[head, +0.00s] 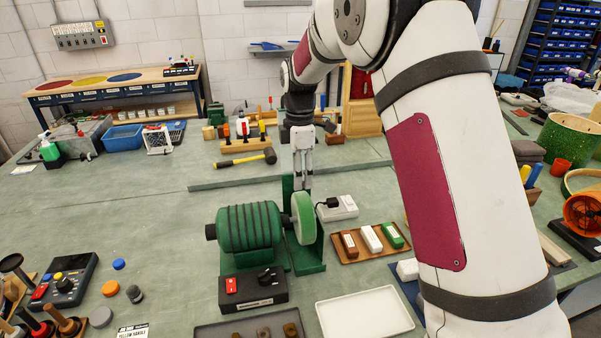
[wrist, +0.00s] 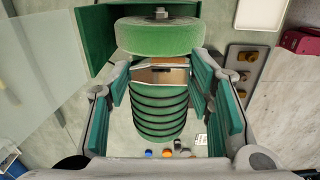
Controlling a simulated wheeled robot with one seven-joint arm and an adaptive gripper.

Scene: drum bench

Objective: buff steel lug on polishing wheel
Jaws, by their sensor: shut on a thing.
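The polishing wheel (head: 303,218) is a pale green disc on the right end of a ribbed green motor (head: 250,228). In the wrist view the wheel (wrist: 160,38) lies just past the fingertips, with the motor (wrist: 160,112) below it. My gripper (head: 303,185) points down just above the wheel. In the wrist view my gripper (wrist: 160,80) is shut on the steel lug (wrist: 160,73), a small piece with a shiny, brownish face. The lug is close to the wheel; I cannot tell whether they touch. I cannot make it out in the head view.
A control box (head: 253,290) with a red switch stands before the motor. An empty white tray (head: 409,324) and a brown tray (head: 345,259) of three coloured bars lie to the right. A dark tray (head: 213,331) with small metal parts is in front. A hammer (head: 247,158) lies behind.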

